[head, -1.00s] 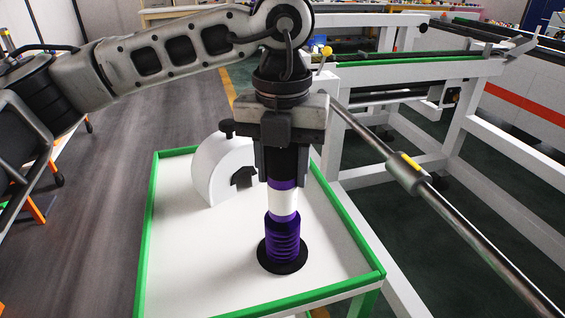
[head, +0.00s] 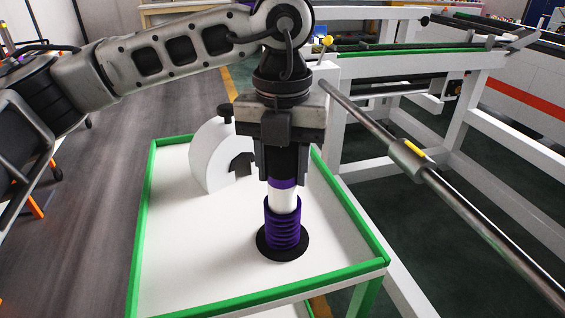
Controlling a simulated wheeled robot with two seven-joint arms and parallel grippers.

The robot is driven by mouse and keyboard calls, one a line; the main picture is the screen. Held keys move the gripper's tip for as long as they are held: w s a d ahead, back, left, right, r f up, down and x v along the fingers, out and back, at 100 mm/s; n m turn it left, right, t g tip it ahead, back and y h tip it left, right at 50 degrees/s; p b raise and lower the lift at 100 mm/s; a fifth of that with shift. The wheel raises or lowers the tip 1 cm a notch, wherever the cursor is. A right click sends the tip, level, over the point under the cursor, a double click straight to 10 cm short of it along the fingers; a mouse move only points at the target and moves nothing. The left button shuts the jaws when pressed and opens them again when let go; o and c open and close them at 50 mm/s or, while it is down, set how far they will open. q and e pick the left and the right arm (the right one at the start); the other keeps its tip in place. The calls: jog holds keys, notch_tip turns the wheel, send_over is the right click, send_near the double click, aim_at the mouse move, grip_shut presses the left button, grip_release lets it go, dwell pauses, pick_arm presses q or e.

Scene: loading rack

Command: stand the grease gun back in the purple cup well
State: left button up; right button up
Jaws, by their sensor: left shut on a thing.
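The grease gun (head: 284,199) is upright, with a black upper part, a purple band and a white section. My left gripper (head: 282,180) is shut on its black upper part from above. The purple cup well (head: 284,229) is a ribbed purple cylinder on a black round base (head: 283,250) on the white table top. The gun's lower white section meets the top of the cup, and its lower end is hidden there. I cannot tell how deep it sits. My right gripper is not in view.
The white table (head: 190,250) has a raised green rim. A white rounded block (head: 213,158) with a dark notch stands behind and left of the cup. A metal bar (head: 420,168) and white frame run along the right. The front left of the table is clear.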

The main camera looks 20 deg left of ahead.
pick_arm(q)
jog(key=shift+f+b, duration=0.3)
jog(key=shift+b, duration=0.05)
dwell(0.3)
jog(key=o, duration=1.1)
jog(key=shift+c, duration=0.2)
notch_tip(320, 180, up, 16)
jog(key=p, duration=0.1)
